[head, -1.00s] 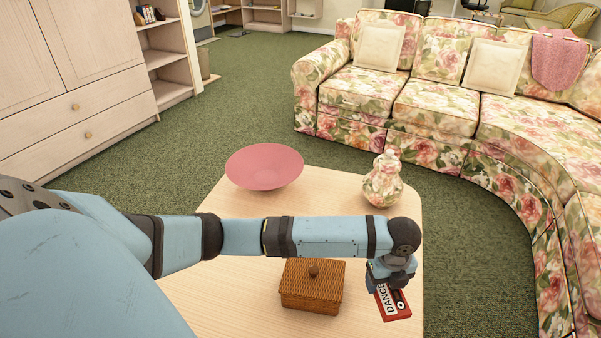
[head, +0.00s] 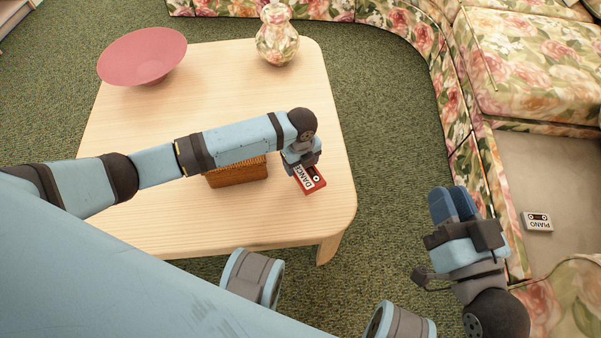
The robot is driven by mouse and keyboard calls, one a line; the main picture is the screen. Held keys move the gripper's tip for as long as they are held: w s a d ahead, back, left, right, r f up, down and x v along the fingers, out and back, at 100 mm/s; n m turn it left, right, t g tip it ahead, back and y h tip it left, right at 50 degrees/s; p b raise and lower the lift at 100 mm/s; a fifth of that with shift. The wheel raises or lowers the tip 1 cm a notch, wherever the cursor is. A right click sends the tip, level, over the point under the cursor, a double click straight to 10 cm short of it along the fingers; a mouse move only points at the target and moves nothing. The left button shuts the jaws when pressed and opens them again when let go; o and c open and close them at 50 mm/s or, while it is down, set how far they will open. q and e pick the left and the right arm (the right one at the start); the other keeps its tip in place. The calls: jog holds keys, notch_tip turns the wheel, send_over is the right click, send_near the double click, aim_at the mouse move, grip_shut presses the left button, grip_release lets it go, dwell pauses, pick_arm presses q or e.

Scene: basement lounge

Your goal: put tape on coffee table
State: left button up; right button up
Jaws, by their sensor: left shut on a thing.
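A red cassette tape (head: 314,184) with a white "DANCE" label is in my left gripper (head: 303,168), over the right part of the wooden coffee table (head: 230,218). My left gripper is shut on it, and its fingers hide part of the tape. I cannot tell whether the tape touches the tabletop. A grey-white "PIANO" cassette tape (head: 537,221) lies on the sofa seat at the right. My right gripper (head: 453,204) is empty, its two blue fingers together, between the table and the sofa.
A wicker box (head: 238,172) sits on the table, partly hidden by my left arm. A pink bowl (head: 142,55) and a floral vase (head: 277,38) stand at the table's far side. The floral sofa (head: 535,60) curves around the right. The table's right front is bare.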

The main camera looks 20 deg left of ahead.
aim_at(301, 170)
pick_arm(q)
notch_tip(301, 170, down, 4)
jog(key=shift+f+b, duration=0.15)
jog(key=shift+b, duration=0.8)
pick_arm(e)
notch_tip(301, 170, down, 3)
jog(key=shift+a+r+g, duration=0.1)
jog(key=shift+a+g, duration=0.05)
jog(key=shift+g, duration=0.45)
pick_arm(q)
jog(key=shift+f, duration=0.15)
jog(key=o, duration=0.9)
jog(key=shift+o, duration=0.2)
jog(key=shift+r, duration=0.3)
notch_tip(301, 170, up, 12)
jog(key=p, duration=0.5)
jog(key=shift+f, duration=0.1)
pick_arm(e)
notch_tip(301, 170, up, 7)
jog(key=t, duration=0.2)
jog(key=shift+s+d+t, duration=0.15)
jog(key=shift+d+t, duration=0.15)
jog(key=shift+t, duration=0.1)
